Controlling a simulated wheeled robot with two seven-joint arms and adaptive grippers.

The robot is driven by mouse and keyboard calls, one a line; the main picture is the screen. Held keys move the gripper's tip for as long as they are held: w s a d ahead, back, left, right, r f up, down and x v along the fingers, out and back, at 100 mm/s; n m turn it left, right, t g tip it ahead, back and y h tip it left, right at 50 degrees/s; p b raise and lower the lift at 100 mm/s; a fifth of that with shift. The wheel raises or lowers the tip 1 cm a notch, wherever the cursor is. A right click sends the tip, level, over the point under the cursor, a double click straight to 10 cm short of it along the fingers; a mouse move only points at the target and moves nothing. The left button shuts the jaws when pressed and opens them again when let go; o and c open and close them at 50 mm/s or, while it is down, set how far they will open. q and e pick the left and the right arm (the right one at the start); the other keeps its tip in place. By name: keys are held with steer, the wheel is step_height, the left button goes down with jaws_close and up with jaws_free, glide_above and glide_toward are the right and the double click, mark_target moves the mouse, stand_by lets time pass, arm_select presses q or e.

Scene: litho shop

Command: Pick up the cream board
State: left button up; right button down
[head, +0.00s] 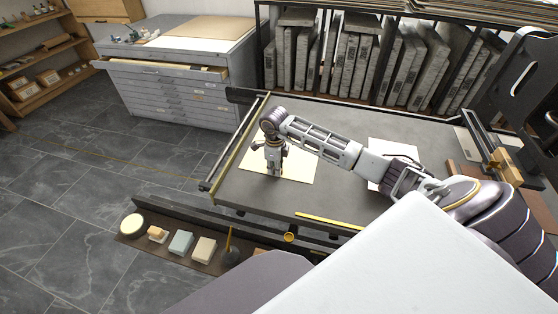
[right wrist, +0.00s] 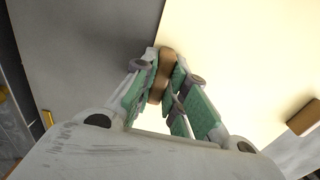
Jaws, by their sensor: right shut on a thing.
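The cream board (head: 301,166) lies flat on the dark grey table (head: 345,195), near its left side. In the right wrist view the board (right wrist: 240,60) fills the upper right, with a brown block (right wrist: 160,68) at its left edge and another brown block (right wrist: 303,117) toward the lower right. My right gripper (head: 275,171) points down over the board's left part. In the right wrist view its green-padded fingers (right wrist: 165,80) are shut on the brown block at the board's edge. The fingertips partly hide that block. My left gripper is not in view.
A white sheet (head: 391,160) lies right of the board, partly behind my right arm. A rack of grey slabs (head: 350,62) stands behind the table. A ledge in front holds small blocks (head: 181,243) and a round green-topped item (head: 132,225). A flat-file cabinet (head: 175,95) stands back left.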

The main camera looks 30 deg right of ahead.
steer(key=shift+r, duration=0.15)
step_height(320, 180, up, 10)
stand_by(0.6)
stand_by(0.4)
